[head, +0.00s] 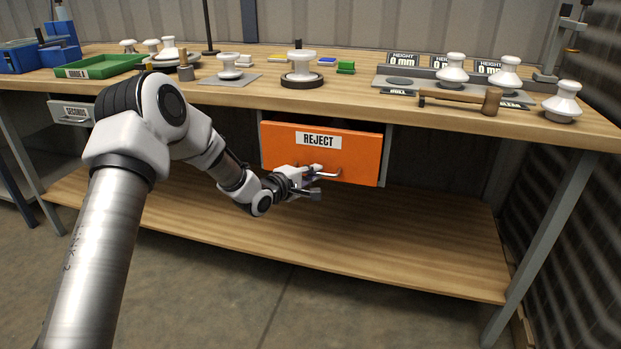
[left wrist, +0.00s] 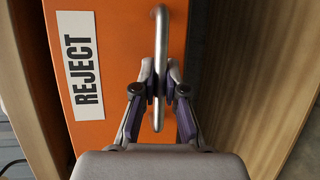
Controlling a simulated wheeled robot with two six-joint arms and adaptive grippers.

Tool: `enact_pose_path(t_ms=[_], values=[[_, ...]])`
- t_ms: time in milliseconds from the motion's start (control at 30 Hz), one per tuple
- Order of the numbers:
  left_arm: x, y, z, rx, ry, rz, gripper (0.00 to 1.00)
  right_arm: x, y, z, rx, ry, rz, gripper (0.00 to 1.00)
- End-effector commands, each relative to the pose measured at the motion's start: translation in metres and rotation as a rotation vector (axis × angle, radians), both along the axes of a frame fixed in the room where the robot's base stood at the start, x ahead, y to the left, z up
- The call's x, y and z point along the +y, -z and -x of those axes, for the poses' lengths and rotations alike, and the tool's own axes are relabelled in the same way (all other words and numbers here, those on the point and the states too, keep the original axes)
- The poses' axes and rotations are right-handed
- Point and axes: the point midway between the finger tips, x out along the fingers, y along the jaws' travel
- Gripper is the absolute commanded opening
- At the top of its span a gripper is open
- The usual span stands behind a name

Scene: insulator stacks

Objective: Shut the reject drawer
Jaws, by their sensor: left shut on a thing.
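The reject drawer (head: 350,150) has an orange front with a white REJECT label and hangs under the workbench top. Its front also fills much of the left wrist view (left wrist: 115,25). I cannot tell exactly how far it stands out of its frame. Its bar handle (left wrist: 161,30) is grey metal. My left gripper (head: 314,181) is at the handle, in front of the drawer. In the left wrist view, its fingers (left wrist: 160,90) are shut on the handle from both sides. My right gripper is not in view.
The workbench top (head: 430,113) carries white insulators, a green tray (head: 98,67) and a wooden-handled mallet (head: 460,100). A SECONDS drawer (head: 72,112) is at the left. The lower shelf (head: 400,250) below the reject drawer is bare.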

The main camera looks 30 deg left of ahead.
Motion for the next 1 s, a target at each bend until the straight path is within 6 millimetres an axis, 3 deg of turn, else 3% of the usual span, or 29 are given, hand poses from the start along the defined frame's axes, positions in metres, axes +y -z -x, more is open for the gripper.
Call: enact_pose_path(t_ms=[467,567,1000], values=[[0.0018,-0.0008,-0.0047,-0.003,-0.002,-0.001,0.0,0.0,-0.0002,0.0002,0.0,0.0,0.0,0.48],[0.0019,-0.0015,-0.0048,-0.004,-0.002,-0.001,0.36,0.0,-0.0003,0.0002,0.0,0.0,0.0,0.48],[0.0025,-0.0012,0.0012,0.0,-0.001,0.0,0.37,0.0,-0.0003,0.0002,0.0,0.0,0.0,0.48]])
